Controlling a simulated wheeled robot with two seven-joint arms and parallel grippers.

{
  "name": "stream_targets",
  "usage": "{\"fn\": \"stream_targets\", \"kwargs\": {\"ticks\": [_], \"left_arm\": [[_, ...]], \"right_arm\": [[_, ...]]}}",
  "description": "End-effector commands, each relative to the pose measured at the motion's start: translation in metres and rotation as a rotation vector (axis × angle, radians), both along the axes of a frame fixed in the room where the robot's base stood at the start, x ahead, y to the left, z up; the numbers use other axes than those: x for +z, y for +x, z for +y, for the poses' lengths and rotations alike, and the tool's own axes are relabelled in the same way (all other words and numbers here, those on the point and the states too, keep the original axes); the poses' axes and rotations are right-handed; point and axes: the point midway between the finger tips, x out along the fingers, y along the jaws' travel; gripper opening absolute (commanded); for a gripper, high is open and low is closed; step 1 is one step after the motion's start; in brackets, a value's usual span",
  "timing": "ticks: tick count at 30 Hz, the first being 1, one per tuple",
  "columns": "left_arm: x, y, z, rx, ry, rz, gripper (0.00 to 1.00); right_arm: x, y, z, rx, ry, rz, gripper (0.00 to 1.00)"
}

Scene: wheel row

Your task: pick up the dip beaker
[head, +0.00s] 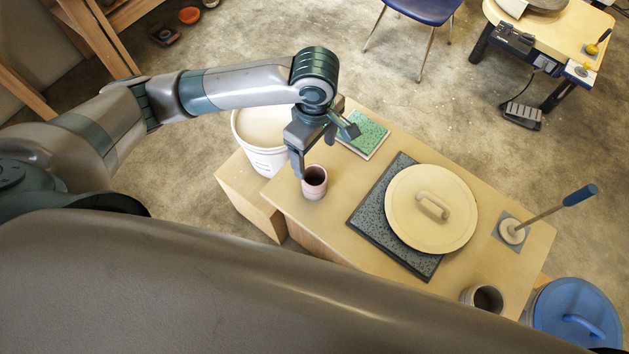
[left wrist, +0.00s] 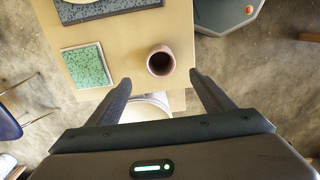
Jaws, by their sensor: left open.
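A small pinkish-brown beaker (head: 314,183) stands upright near the left end of the wooden table (head: 365,235). A second, greyish-brown beaker (head: 487,298) stands at the table's near right edge; I cannot tell from looks which one is called the dip beaker. My left gripper (head: 323,150) is open and empty, above the table beside the pinkish beaker. In the left wrist view the pinkish beaker (left wrist: 160,62) shows just beyond and between the open fingertips (left wrist: 160,80), apart from both. Its dark opening faces the camera. My right gripper is not in view.
A green speckled tile (head: 366,135) lies behind the beaker. A dark speckled slab (head: 365,213) bears a round cream lid (head: 410,222) with a handle. A blue-handled tool (head: 545,212) stands at the right. A white bucket (head: 250,150) is left of the table, a blue-lidded bin (head: 572,318) right.

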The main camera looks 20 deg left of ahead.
Motion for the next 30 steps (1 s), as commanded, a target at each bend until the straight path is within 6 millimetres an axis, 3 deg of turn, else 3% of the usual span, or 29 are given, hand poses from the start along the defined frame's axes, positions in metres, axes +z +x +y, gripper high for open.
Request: {"fn": "stream_targets", "kwargs": {"ticks": [6,12,30], "left_arm": [[-0.039,-0.001,0.001,0.001,0.003,0.002,0.75],[-0.061,0.0,0.001,0.001,0.002,0.0,0.75],[-0.076,-0.001,0.001,0.0,0.002,0.0,0.75]], "right_arm": [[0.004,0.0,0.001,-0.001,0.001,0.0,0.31],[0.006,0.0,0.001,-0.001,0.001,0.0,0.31],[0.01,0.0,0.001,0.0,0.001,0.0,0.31]]}}
